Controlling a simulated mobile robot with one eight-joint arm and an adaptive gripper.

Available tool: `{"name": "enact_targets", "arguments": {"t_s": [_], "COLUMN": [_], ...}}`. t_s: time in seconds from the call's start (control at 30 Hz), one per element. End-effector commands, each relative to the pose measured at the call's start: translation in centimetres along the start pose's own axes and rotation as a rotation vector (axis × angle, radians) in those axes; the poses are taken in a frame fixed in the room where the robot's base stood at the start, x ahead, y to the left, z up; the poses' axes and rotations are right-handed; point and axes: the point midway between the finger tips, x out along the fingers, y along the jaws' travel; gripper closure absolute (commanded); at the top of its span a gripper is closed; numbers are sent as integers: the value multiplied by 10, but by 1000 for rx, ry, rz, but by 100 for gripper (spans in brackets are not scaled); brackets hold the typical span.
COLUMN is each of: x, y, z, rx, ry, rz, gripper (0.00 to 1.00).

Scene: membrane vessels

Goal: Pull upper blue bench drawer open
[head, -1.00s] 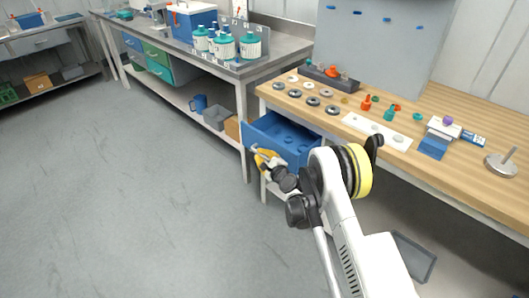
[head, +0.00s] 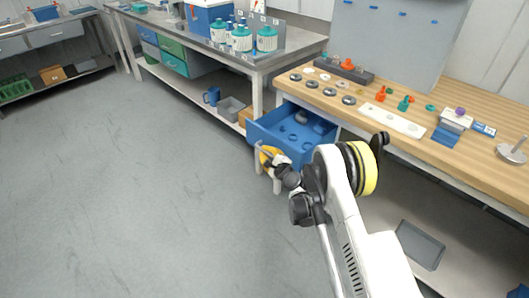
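The upper blue bench drawer (head: 268,139) sits under the left end of the wooden bench and is pulled well out. Its inside shows from above, with round recesses in the floor and a grey item (head: 301,116) toward the back. My gripper (head: 265,157), with yellow parts, is low at the drawer's front face, near a pale bar that looks like the handle. The fingertips are small and partly hidden, so I cannot tell whether they are closed around the handle.
The wooden bench (head: 475,165) carries grey rings, small coloured fittings, a white strip (head: 392,122) and a metal weight. A grey bench with bottles (head: 242,40) stands behind left. A dark tray (head: 420,245) lies below the bench. The floor at left is clear.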

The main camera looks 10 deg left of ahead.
Motion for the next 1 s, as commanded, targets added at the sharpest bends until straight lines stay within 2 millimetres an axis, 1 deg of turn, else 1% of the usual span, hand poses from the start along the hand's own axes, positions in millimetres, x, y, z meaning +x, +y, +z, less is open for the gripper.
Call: {"name": "enact_targets", "arguments": {"t_s": [0.03,0.07,0.33,0.43,0.57,0.7,0.8,0.9,1.0], "x": [0,0,0,-1,-6,-12,-16,-19,-21], "y": [1,1,0,-5,-23,-48,-63,-74,-81], "z": [0,0,0,3,14,30,39,46,50], "rx": [-1,-1,0,0,0,0,0,0,-1], "ry": [-1,-1,0,0,0,0,0,0,-1], "rz": [2,2,1,0,0,0,0,0,0], "gripper": [81,79,79,79,79,79,79,79,79]}}
